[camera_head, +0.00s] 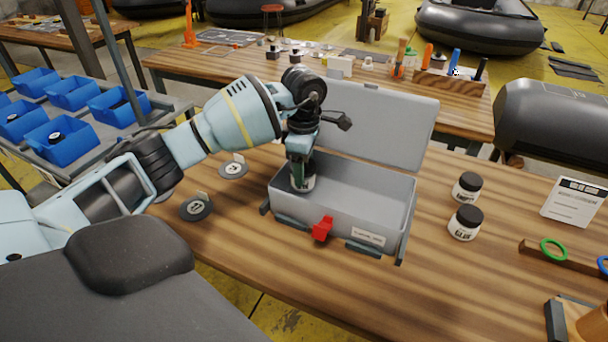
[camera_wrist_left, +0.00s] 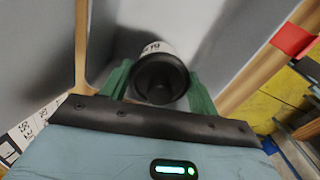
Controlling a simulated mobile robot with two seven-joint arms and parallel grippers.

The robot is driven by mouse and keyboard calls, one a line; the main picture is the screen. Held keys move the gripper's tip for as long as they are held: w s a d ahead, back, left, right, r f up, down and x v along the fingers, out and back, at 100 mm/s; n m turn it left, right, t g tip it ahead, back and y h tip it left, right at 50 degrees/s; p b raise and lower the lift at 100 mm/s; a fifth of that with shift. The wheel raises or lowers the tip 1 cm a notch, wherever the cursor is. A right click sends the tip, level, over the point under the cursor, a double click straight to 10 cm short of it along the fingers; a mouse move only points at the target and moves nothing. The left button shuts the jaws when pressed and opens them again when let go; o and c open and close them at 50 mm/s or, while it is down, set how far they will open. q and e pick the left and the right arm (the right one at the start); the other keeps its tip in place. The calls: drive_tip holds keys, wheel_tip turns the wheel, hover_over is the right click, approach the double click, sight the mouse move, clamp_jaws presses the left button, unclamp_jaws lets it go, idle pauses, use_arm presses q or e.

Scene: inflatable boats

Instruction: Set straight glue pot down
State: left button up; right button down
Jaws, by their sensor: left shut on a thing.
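My left gripper (camera_head: 301,172) reaches down into the left end of an open grey box (camera_head: 371,205) and is shut on a glue pot (camera_head: 304,183) with a white body and dark lid. In the left wrist view the pot (camera_wrist_left: 161,77) sits between the green fingers, lid toward the camera, inside the grey walls. I cannot tell whether its base touches the box floor. Two more glue pots with black lids, one farther back (camera_head: 467,186) and one nearer (camera_head: 465,222), stand upright on the table right of the box. My right gripper is not in view.
The box's lid (camera_head: 378,122) stands open at the back, and a red latch (camera_head: 322,228) is at its front. Two dark discs (camera_head: 196,208) lie left of the box. A white card (camera_head: 573,201) and a green ring (camera_head: 553,250) are at the right. The box's right part is empty.

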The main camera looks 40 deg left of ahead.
use_arm(q)
drive_tip(key=shift+f, duration=1.55)
drive_tip(key=shift+f, duration=0.15)
drive_tip(key=o, duration=1.1)
drive_tip(key=shift+c, duration=0.2)
wheel_tip(320, 180, up, 12)
drive_tip(key=shift+r, duration=0.15)
